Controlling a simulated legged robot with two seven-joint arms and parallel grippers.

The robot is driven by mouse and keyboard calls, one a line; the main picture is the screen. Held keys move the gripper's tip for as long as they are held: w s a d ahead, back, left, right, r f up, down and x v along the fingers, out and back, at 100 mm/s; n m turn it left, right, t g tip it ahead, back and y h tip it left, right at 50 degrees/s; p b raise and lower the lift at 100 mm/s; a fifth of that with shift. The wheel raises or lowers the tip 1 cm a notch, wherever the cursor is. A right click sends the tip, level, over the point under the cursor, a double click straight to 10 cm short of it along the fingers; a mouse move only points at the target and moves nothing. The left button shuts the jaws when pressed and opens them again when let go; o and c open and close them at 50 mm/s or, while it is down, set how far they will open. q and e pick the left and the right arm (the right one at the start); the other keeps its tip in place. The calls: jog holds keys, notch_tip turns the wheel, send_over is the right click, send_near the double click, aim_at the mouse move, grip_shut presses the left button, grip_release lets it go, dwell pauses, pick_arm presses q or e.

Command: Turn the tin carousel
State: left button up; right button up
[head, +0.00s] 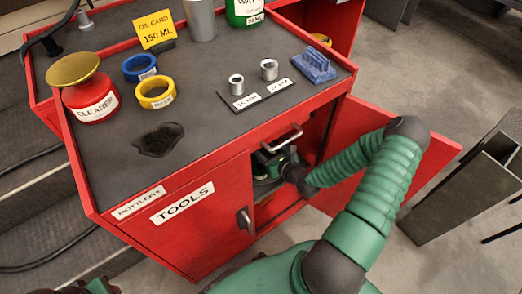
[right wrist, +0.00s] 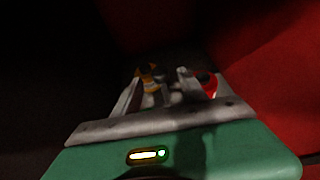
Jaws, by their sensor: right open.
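My right gripper (head: 268,162) reaches through the open front of the red cabinet, below its top edge. In the right wrist view its fingers (right wrist: 160,88) are apart, with dark space and small tins beyond them. A yellow-orange tin (right wrist: 147,70) shows beyond the left finger, and a red tin (right wrist: 208,80) by the right finger. A dark round edge, perhaps the tin carousel (head: 266,187), shows below the gripper in the head view. Most of the carousel is hidden by the cabinet and the gripper. I cannot tell whether a finger touches a tin. My left gripper is not clearly seen.
The red cabinet door (head: 415,150) stands open at the right, near my right arm. The closed TOOLS door (head: 185,225) is at the left.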

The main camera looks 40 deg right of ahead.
jog(key=x, duration=0.3)
jog(key=shift+a+b, duration=0.1)
jog(key=shift+b, duration=0.3)
jog(key=shift+w+f, duration=0.1)
jog(key=shift+w, duration=0.25)
grip_shut()
dwell(0.7)
